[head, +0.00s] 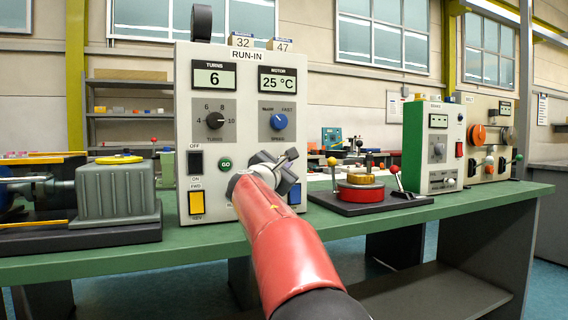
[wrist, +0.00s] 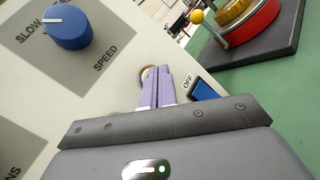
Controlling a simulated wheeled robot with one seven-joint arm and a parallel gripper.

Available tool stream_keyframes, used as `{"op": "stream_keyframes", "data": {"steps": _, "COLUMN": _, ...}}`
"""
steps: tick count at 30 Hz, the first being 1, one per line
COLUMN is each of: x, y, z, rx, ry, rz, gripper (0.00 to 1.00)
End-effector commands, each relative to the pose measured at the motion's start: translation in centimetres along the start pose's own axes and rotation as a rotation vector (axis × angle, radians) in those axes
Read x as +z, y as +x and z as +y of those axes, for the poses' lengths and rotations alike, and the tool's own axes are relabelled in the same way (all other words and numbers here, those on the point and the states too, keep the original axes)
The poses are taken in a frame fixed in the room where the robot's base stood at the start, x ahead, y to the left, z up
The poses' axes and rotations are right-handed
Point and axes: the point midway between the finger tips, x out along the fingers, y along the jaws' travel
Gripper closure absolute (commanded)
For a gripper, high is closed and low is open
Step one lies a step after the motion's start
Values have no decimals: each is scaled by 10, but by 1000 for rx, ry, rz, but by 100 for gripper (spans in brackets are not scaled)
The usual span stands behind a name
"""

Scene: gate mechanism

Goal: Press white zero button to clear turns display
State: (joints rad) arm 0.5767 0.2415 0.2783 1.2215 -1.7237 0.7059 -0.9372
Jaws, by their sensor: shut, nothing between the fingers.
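The RUN-IN panel (head: 245,85) stands upright on the green bench. Its TURNS display (head: 214,77) reads 6. In the wrist view my gripper (wrist: 164,70) is shut and empty, its purple fingers pointing at the panel face. A small round part with a metallic rim (wrist: 147,73), perhaps the white zero button, shows right beside the fingertips. The fingers hide part of it, and I cannot tell whether they touch it. In the head view my red arm and wrist cover that lower middle part of the panel, so no white button shows there.
Close to the fingers is a blue rocker switch (wrist: 204,90) marked OFF. The blue SPEED knob (wrist: 67,27), green GO button (head: 225,164) and yellow rocker (head: 196,203) are on the same panel. A dark base with a red and brass drum (head: 360,190) stands to the right.

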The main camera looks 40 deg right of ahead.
Motion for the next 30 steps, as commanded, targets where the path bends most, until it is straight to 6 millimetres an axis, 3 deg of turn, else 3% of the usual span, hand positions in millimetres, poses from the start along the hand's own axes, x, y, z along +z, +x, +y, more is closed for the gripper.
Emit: {"op": "stream_keyframes", "data": {"steps": 30, "x": -4, "y": 6, "z": 5, "rx": 0, "ry": 0, "rz": 0, "gripper": 100}}
